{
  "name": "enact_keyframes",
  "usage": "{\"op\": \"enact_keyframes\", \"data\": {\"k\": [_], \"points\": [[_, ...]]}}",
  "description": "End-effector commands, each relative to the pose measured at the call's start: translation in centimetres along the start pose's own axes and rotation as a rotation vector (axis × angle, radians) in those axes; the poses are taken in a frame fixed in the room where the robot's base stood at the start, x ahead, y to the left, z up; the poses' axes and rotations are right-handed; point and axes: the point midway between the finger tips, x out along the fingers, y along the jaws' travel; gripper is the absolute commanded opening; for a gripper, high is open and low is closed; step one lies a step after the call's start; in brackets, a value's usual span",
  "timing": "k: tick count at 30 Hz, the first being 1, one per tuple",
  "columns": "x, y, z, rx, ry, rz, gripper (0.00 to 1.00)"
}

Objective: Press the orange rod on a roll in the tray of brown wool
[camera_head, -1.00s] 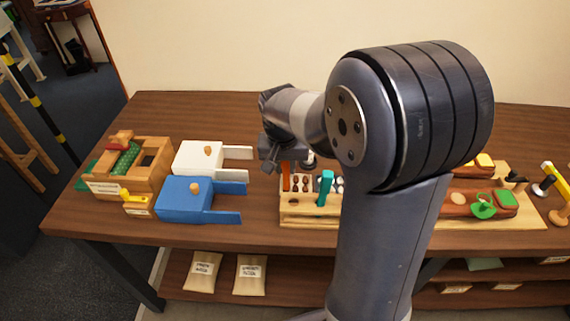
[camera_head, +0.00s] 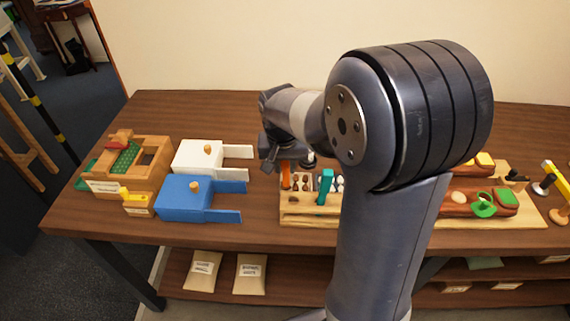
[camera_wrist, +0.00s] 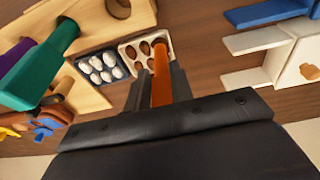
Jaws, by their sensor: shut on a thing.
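My gripper (camera_wrist: 158,88) is shut on the orange rod (camera_wrist: 161,82); in the head view the rod (camera_head: 286,174) shows below my gripper (camera_head: 283,160). The rod's far end lies over a pale tray (camera_wrist: 124,47) of brown wool rolls (camera_wrist: 145,48) in the wrist view. Whether its tip touches a roll or is just above one I cannot tell. My fingers hide part of the tray's near side.
A dark tray of white rolls (camera_wrist: 101,68) sits beside the brown one. A teal handle (camera_head: 325,187) stands upright on the wooden rack (camera_head: 310,222) close by. White (camera_head: 198,158) and blue (camera_head: 183,203) blocks with prongs lie left. My arm hides the table's middle.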

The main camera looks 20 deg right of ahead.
Motion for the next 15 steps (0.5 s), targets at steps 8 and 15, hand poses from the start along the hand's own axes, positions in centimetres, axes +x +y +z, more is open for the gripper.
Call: {"op": "enact_keyframes", "data": {"k": [8,15], "points": [[0.2,0.1,0.2,-0.001,-0.006,0.002,0.03],[-1.2,0.1,-0.1,0.0,-0.004,0.001,0.03]]}}
